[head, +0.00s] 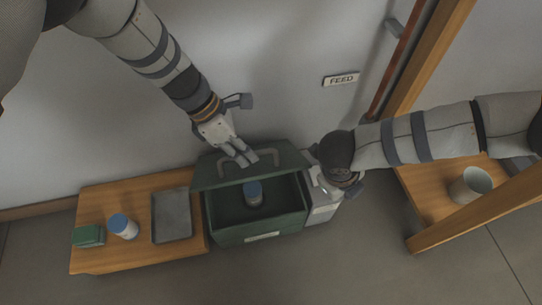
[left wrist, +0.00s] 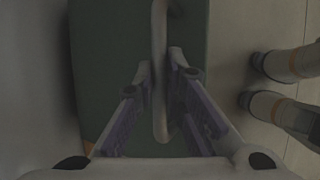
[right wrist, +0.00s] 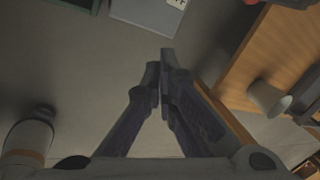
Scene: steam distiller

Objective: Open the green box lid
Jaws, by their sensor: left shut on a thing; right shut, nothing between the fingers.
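The green box (head: 262,228) stands on the floor with its lid (head: 290,158) tilted partly up at the back. A blue-capped jar (head: 253,194) shows inside it. My left gripper (head: 243,157) is at the grey lid handle (head: 268,156). In the left wrist view the handle (left wrist: 159,60) runs between the fingers of my left gripper (left wrist: 161,75), which are shut on it. My right gripper (head: 345,182) is right of the box, above a pale container; in the right wrist view its fingertips (right wrist: 161,62) meet with nothing between them.
A low wooden table (head: 95,261) at left carries a small green box (head: 88,236), a blue-capped bottle (head: 122,227) and a grey tray (head: 172,215). The pale container (head: 320,207) stands beside the green box. A wooden frame (head: 470,212) with a cup (head: 470,184) is at right.

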